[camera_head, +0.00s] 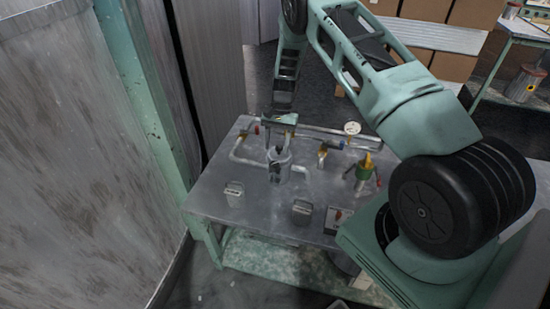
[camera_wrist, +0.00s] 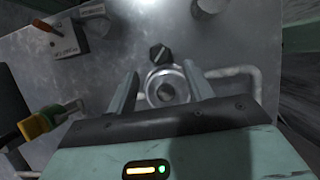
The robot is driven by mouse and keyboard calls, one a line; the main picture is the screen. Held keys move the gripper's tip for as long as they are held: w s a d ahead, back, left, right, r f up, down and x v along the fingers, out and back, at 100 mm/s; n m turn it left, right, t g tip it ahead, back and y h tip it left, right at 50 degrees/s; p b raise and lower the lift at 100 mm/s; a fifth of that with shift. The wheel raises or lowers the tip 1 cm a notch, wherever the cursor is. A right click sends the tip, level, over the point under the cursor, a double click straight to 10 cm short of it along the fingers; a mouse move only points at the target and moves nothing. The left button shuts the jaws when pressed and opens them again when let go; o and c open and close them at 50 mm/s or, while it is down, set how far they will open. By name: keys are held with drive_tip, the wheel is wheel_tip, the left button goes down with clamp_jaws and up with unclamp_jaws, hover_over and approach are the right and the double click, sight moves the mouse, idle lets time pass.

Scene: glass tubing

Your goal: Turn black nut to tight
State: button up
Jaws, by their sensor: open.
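A small black nut (camera_wrist: 159,54) shows in the wrist view at the far side of a round metal fitting (camera_wrist: 166,88) with a hollow centre. My gripper (camera_wrist: 161,72) is open, its two fingers apart on either side of the fitting, with the nut just past the fingertips and between their lines. No grip on the nut shows. In the head view my gripper (camera_head: 280,124) is above the upright glass-like cylinder (camera_head: 279,168) on the bench. The nut is too small to make out clearly there.
Pipe bends run close beside the cylinder. The bench's front left surface is mostly clear. A grey partition (camera_head: 80,150) stands at left.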

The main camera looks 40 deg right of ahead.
sight(275, 163)
drive_tip(key=p+x, duration=0.1)
drive_tip(key=x, duration=0.5)
drive_tip(key=shift+s+a+f, duration=0.1)
drive_tip(key=shift+a+f, duration=0.05)
drive_tip(key=shift+f, duration=0.05)
